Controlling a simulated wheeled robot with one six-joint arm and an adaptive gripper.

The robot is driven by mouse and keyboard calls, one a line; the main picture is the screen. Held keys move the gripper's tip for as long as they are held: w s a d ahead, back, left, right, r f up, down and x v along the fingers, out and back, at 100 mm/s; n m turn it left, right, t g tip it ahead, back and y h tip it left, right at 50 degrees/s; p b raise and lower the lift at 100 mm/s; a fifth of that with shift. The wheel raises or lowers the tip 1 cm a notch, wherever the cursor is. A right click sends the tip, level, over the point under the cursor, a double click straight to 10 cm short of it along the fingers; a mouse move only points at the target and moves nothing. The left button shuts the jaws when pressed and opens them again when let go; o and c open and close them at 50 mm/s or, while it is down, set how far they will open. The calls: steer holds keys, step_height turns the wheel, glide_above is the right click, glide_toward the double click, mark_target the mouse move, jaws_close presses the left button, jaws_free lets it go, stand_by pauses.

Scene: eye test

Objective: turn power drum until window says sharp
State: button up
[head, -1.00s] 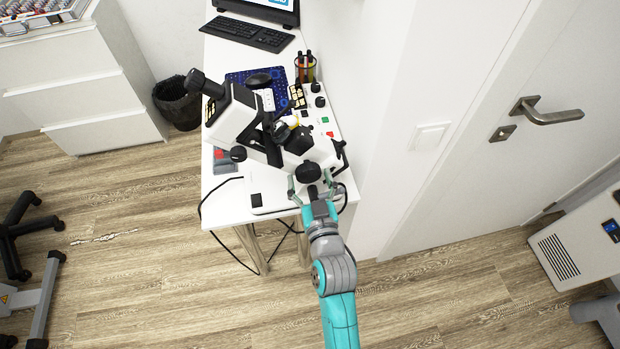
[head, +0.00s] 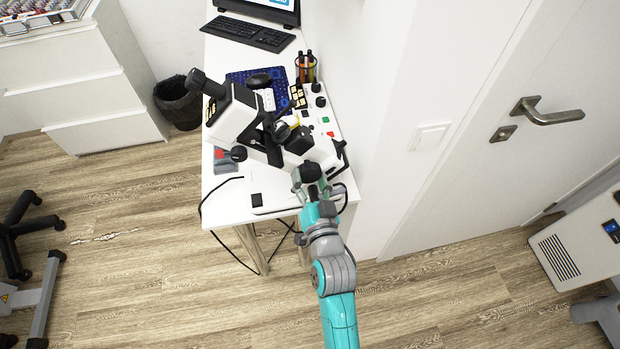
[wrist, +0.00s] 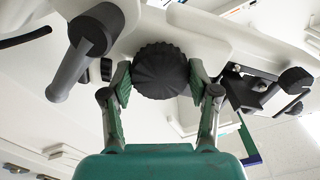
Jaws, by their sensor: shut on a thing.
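A black, ribbed round knob (head: 311,172), which looks like the power drum, sits on the near end of the white and black device (head: 236,114) on the desk. It also shows in the wrist view (wrist: 160,68), between my fingers. My gripper (head: 311,183) is shut on this drum, with one finger on each side of it, as the wrist view (wrist: 160,80) shows. I cannot make out a window or any word in it.
The device stands on a narrow white desk (head: 226,207) with a wall on its right. A black cable (head: 205,225) hangs over the front left edge. Floor is clear around my arm.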

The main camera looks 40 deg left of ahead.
steer(key=o, duration=1.2)
steer(key=v, duration=1.2)
